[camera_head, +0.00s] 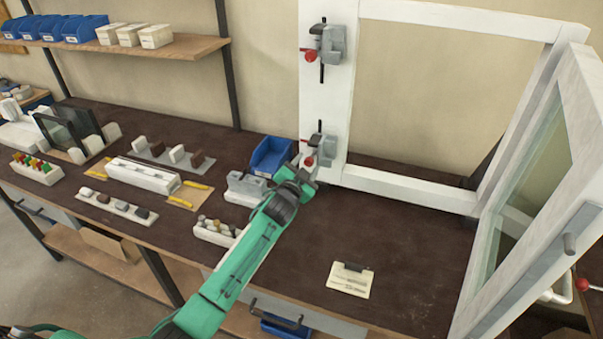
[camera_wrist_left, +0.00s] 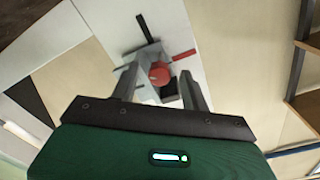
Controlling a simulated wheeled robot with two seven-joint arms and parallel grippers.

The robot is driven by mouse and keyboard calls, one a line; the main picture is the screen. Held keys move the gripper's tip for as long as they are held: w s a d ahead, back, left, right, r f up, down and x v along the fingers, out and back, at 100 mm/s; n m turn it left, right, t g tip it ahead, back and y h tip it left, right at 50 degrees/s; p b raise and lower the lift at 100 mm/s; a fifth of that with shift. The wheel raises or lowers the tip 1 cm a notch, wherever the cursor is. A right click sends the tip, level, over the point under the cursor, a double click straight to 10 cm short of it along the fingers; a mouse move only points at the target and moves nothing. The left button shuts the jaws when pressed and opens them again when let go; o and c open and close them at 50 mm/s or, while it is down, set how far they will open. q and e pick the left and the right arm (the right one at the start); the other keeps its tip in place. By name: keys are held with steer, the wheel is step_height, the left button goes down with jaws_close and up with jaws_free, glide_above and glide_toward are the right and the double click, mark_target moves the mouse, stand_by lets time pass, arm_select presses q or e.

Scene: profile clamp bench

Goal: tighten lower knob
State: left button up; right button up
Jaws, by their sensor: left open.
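The lower clamp (camera_head: 327,146) is grey with a black bar and sits on the left upright of the white frame (camera_head: 344,90). Its round red knob (camera_head: 309,161) faces my left gripper (camera_head: 306,173), which reaches up to it from the lower left. In the left wrist view the red knob (camera_wrist_left: 159,73) lies between the two spread fingers of my left gripper (camera_wrist_left: 159,77); contact cannot be told. A red bar (camera_wrist_left: 183,55) shows beside the knob. The upper clamp (camera_head: 328,45), with its own red knob (camera_head: 310,57), is higher on the same upright. My right gripper is out of view.
A blue bin (camera_head: 271,156) and a grey block (camera_head: 245,187) stand close left of the gripper. Trays with small parts fill the left bench. A glazed sash (camera_head: 540,190) stands at right. The dark bench top (camera_head: 400,235) is mostly clear around a paper card (camera_head: 349,280).

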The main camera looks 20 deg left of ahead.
arm_select(q)
steer(key=s+b, duration=0.3)
steer(key=s, duration=1)
steer(key=shift+s+a+r, duration=0.15)
steer(key=shift+s+a, duration=0.2)
steer(key=shift+a, duration=0.05)
